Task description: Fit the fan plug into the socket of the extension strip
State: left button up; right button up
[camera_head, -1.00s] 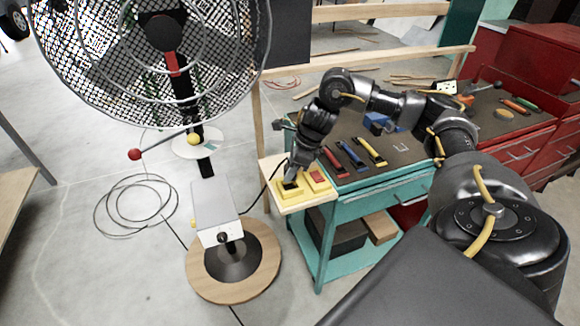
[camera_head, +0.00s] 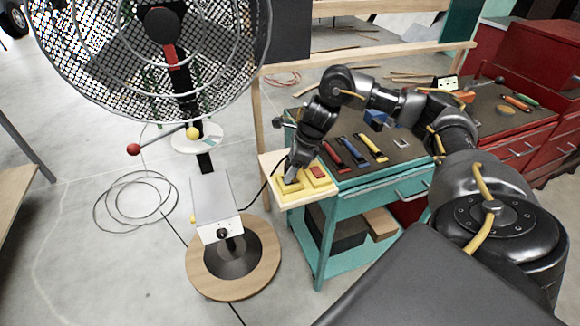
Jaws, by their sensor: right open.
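The yellow extension strip (camera_head: 290,192) lies on a pale wooden board at the left end of the teal cart. A red part (camera_head: 317,171) shows on its right section. My right gripper (camera_head: 291,177) points down over the strip's left section, close above it. It is open, but its fingertips are small and dark here. The fan's black cord (camera_head: 258,193) runs up from the fan base to the gripper. The plug is hidden or too dark to tell apart from the fingers, so its seating in the socket cannot be made out. My left gripper is not in view.
The large caged fan (camera_head: 165,60) stands at left on a round wooden base (camera_head: 205,287). Red, blue and yellow-handled tools (camera_head: 352,153) lie on the teal cart (camera_head: 340,210). Coiled cable (camera_head: 135,200) lies on the floor. Red cabinets (camera_head: 535,140) stand at right.

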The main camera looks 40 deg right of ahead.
jog(key=shift+r, duration=0.2)
jog(key=p+v, duration=0.2)
jog(key=v, duration=1)
jog(key=shift+r+p, duration=0.3)
jog(key=shift+r, duration=0.05)
